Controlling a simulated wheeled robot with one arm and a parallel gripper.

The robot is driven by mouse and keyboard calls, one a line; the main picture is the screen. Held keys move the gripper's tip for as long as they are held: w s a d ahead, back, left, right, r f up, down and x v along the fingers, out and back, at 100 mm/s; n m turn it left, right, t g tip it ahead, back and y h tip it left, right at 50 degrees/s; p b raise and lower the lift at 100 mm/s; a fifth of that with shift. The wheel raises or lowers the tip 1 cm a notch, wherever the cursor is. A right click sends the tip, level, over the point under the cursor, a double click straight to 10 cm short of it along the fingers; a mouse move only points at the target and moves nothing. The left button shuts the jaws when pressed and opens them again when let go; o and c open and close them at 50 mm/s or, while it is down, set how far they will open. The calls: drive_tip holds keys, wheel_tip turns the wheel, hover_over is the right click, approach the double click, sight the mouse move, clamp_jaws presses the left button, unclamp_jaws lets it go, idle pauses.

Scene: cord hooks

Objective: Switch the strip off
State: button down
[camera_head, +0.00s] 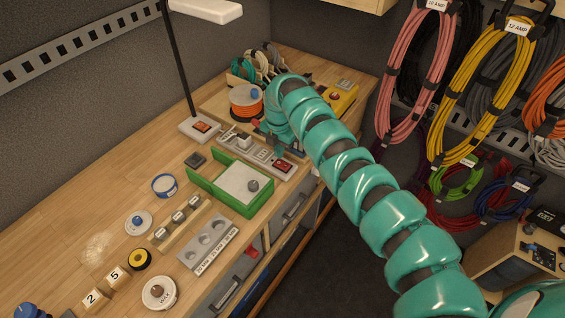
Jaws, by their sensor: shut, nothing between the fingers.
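The power strip (262,157) is a pale grey bar lying on the workbench behind the green tray. A plug stands in it toward its left end. Its red rocker switch (284,167) is in a dark frame at the right end; which way the rocker is tipped is too small to tell. My teal segmented arm curves in from the lower right and bends down over the bench. My gripper (279,152) is small and partly hidden by the arm. It is shut and empty, close behind the switch end of the strip. I cannot tell whether it touches the strip.
The green tray (207,191) stands directly in front of the strip. An orange cord spool (246,109) and a yellow box (347,98) are behind. Coiled cords hang at right.

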sight(279, 162)
wheel_tip(279, 162, up, 4)
drive_tip(key=shift+r, duration=0.1)
idle(0.4)
idle(0.5)
